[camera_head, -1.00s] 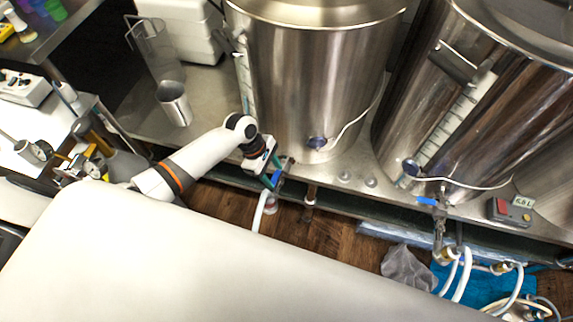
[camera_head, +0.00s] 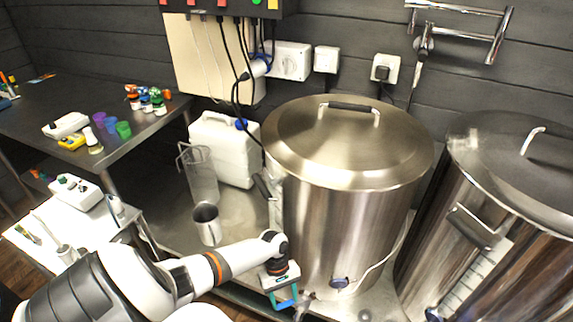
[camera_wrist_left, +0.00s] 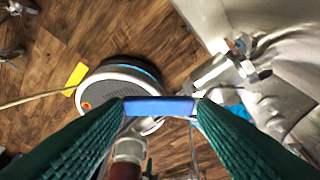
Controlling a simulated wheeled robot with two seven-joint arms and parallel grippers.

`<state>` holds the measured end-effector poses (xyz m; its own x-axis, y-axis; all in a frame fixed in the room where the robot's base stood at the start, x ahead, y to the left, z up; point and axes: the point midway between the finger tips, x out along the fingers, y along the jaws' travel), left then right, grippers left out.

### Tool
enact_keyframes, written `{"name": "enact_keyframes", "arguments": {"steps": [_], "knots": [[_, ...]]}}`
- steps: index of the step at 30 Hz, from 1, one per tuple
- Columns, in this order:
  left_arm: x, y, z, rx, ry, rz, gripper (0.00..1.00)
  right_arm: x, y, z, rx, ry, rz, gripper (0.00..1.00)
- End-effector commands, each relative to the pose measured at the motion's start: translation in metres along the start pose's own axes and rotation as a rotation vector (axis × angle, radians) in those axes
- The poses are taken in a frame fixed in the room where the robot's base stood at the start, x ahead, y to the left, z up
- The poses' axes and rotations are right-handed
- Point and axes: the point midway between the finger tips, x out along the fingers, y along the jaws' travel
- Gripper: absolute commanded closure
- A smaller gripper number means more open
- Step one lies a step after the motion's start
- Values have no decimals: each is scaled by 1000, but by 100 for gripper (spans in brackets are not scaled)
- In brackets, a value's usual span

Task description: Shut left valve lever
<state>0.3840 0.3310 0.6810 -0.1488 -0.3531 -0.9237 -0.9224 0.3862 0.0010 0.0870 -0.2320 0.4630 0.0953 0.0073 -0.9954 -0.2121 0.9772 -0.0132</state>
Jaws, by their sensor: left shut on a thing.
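The blue left valve lever (camera_wrist_left: 158,107) lies across between the fingertips of my left gripper in the left wrist view. My left gripper (camera_head: 284,300), with dark green fingers, is shut on the lever at the foot of the nearer steel kettle (camera_head: 345,225). In the head view the lever (camera_head: 286,304) shows only as a small blue bit at the fingers. The metal valve body (camera_wrist_left: 222,72) is beside it in the wrist view. Whether the lever is along or across its pipe is hard to tell. My right gripper is not in view.
A second steel kettle (camera_head: 490,215) stands to the right. A metal jug (camera_head: 207,226), a clear pitcher (camera_head: 201,178) and a white canister (camera_head: 225,150) stand left of the nearer kettle. In the wrist view, a round grey device (camera_wrist_left: 120,85) is on the wooden floor below.

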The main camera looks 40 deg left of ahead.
Motion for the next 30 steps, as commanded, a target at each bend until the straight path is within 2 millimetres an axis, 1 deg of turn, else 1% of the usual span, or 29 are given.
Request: {"name": "enact_keyframes", "arguments": {"steps": [5,17,18,20,21,30], "knots": [[0,-1,0,30,2,10,88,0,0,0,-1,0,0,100],[0,-1,1,35,1,13,88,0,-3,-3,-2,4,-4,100],[0,-1,1,35,2,13,43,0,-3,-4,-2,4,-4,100],[0,-1,1,35,1,13,33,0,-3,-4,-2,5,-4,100],[0,-1,1,34,1,13,26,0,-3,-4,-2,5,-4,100],[0,-1,2,32,0,13,25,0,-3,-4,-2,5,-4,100]]}}
